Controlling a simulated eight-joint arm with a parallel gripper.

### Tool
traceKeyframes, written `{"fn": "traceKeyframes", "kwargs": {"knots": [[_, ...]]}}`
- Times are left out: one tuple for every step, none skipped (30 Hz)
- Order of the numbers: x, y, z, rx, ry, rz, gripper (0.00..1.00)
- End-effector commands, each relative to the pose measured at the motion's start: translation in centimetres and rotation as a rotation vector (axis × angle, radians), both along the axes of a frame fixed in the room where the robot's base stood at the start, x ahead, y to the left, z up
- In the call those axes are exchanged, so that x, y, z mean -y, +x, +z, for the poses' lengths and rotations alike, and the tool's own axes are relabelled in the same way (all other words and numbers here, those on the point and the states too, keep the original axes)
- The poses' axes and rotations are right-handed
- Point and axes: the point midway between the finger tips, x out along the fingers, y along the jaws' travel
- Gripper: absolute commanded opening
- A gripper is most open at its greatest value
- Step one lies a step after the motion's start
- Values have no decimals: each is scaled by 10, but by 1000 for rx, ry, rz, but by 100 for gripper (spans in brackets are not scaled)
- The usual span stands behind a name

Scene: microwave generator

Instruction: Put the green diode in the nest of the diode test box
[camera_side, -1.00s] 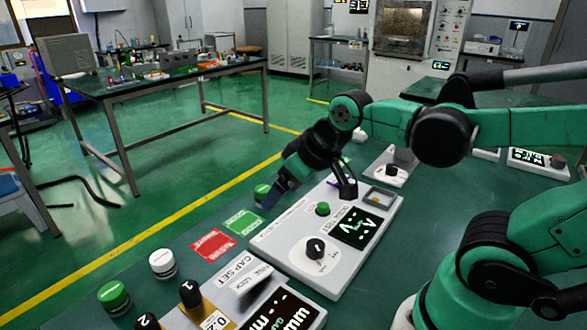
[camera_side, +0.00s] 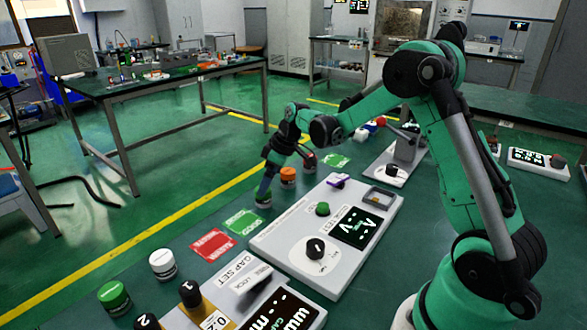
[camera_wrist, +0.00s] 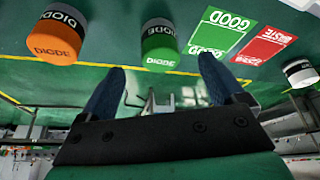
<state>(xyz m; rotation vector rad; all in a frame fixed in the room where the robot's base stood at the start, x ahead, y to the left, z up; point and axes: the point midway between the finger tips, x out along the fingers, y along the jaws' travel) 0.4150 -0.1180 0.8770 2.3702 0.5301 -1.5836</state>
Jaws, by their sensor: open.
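The green diode (camera_side: 263,200) is a short cylinder with a green cap, standing on the green bench left of the diode test box (camera_side: 282,238). It also shows in the wrist view (camera_wrist: 160,46), beyond and between the two blue fingertips. My gripper (camera_side: 267,186) points down just above the diode in the side view; its fingers (camera_wrist: 160,82) are apart with nothing held. I cannot tell whether they touch the diode. The white test box has a dark display, a black knob, a green button and a square grey recessed frame (camera_side: 380,196); I cannot tell for sure which part is the nest.
An orange diode (camera_side: 288,175) stands close behind the green one. A green GOOD card (camera_side: 243,222) and a red card (camera_side: 212,245) lie in front. A white-capped jar (camera_side: 162,264) and another green-capped one (camera_side: 114,297) stand at lower left, beside the gap-set box (camera_side: 262,290).

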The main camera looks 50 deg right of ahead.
Motion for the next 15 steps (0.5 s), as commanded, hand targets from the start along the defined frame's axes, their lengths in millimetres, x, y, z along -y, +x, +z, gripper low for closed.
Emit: {"fn": "traceKeyframes", "kwargs": {"knots": [[-1, 3, -7, 0, 0, 1, 89], [-2, 4, -11, 0, 0, 1, 89], [-3, 6, -16, 0, 0, 1, 89], [-4, 7, -19, -1, -1, 1, 89], [-5, 9, -23, -1, -1, 1, 89], [-5, 10, -27, -1, -1, 0, 89], [-6, 11, -29, -1, -1, 0, 89], [-6, 12, -31, -1, -1, 0, 89], [-7, 13, -34, -1, -1, 0, 89], [-7, 13, -36, -1, -1, 0, 89], [-7, 14, -37, -1, -1, 0, 89], [-7, 14, -38, -1, -1, 0, 89], [-7, 14, -38, -1, -1, -1, 89], [-7, 14, -39, 0, -2, -2, 89], [-7, 14, -39, 0, -2, -2, 89]]}}
